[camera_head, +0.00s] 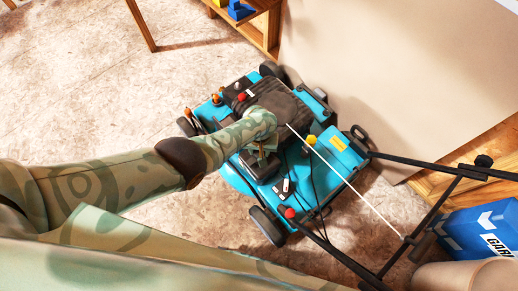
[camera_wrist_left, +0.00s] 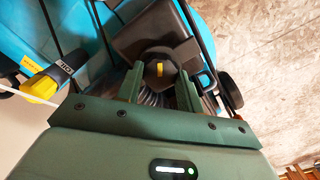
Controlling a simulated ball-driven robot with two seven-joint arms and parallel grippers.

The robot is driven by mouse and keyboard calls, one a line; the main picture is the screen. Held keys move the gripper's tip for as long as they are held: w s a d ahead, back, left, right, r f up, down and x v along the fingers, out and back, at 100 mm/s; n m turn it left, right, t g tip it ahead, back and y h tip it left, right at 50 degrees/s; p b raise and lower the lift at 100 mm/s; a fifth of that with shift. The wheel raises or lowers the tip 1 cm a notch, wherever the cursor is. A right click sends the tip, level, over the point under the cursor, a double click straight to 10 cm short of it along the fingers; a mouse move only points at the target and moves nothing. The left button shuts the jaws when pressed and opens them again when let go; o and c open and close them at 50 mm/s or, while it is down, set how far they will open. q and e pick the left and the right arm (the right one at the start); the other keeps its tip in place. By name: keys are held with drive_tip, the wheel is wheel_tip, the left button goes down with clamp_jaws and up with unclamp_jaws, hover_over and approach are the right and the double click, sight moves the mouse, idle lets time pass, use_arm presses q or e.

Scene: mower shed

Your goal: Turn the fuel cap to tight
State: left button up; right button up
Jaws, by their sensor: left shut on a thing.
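The fuel cap (camera_wrist_left: 150,77) is dark and round with a short yellow mark on top, seen in the left wrist view beside a black housing. My left gripper (camera_wrist_left: 158,80) has its two green fingers on either side of the cap, shut on it. The mark lies roughly along the fingers' direction. In the head view my left arm reaches over the blue mower (camera_head: 236,179), and my left gripper (camera_head: 262,158) shows only partly at its end; the cap is hidden there. My right gripper is in neither view.
The mower's black handle bars (camera_head: 436,212) and a pale cord (camera_head: 345,180) run to the lower right. A blue box (camera_head: 475,232) stands beyond them. A beige panel (camera_head: 385,70) rises behind the mower.

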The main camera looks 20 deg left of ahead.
use_arm(q)
drive_tip(key=m, duration=1.1)
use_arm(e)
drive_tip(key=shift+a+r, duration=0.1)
use_arm(q)
drive_tip(key=shift+m, duration=0.3)
idle(0.3)
drive_tip(key=o, duration=1)
wheel_tip(320, 180, up, 16)
drive_tip(key=p, duration=1.1)
drive_tip(key=shift+r+p, duration=0.15)
drive_tip(key=shift+p, duration=0.2)
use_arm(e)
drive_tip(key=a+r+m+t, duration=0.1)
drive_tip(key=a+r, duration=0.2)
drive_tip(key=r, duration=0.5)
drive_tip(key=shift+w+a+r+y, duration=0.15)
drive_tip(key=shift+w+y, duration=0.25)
